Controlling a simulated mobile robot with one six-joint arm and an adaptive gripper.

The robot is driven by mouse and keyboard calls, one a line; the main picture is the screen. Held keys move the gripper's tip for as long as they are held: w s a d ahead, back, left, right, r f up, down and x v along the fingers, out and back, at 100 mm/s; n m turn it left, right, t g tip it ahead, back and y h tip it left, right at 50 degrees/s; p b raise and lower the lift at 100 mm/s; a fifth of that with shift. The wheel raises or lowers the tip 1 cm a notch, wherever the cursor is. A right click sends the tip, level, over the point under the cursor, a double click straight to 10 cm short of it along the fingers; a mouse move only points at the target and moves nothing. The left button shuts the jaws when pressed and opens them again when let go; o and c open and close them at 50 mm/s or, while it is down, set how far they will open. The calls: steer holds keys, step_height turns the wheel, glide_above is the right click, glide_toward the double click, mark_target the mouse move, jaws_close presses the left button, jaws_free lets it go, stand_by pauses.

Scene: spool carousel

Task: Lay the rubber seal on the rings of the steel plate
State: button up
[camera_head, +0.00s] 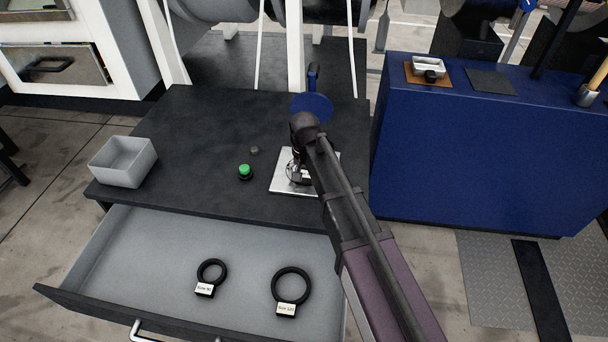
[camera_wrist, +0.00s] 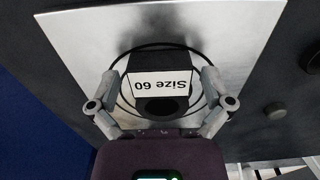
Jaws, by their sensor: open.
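The steel plate (camera_head: 283,184) lies flat on the dark worktop, and it fills much of the wrist view (camera_wrist: 95,35). Thin dark rings (camera_wrist: 122,57) are marked on it. A black rubber seal with a block tagged "Size 60" (camera_wrist: 160,84) is over these rings in the wrist view; its loop is mostly hidden, and I cannot tell whether it lies flat on the plate. My gripper (camera_wrist: 160,80) is open, with one finger on each side of the tag block and gaps between. In the head view my gripper (camera_head: 296,171) is low over the plate, partly hidden by my arm.
The open drawer in front holds two larger tagged black seals, one smaller (camera_head: 212,270) and one bigger (camera_head: 290,286). A grey bin (camera_head: 124,161) stands at the worktop's left. A green button (camera_head: 245,171) and small dark knob (camera_head: 255,150) are left of the plate. A blue cabinet (camera_head: 480,140) stands right.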

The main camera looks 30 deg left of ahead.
mark_target(305, 175)
steer(key=shift+r, duration=0.2)
step_height(305, 175, up, 12)
steer(key=p, duration=1.2)
steer(key=shift+d, duration=0.15)
stand_by(0.8)
steer(key=s+d+m, duration=0.2)
steer(key=d+m, duration=0.1)
steer(key=d, duration=4.4)
steer(key=shift+s+d+m, duration=0.15)
steer(key=shift+s+m, duration=0.15)
steer(key=shift+s, duration=0.1)
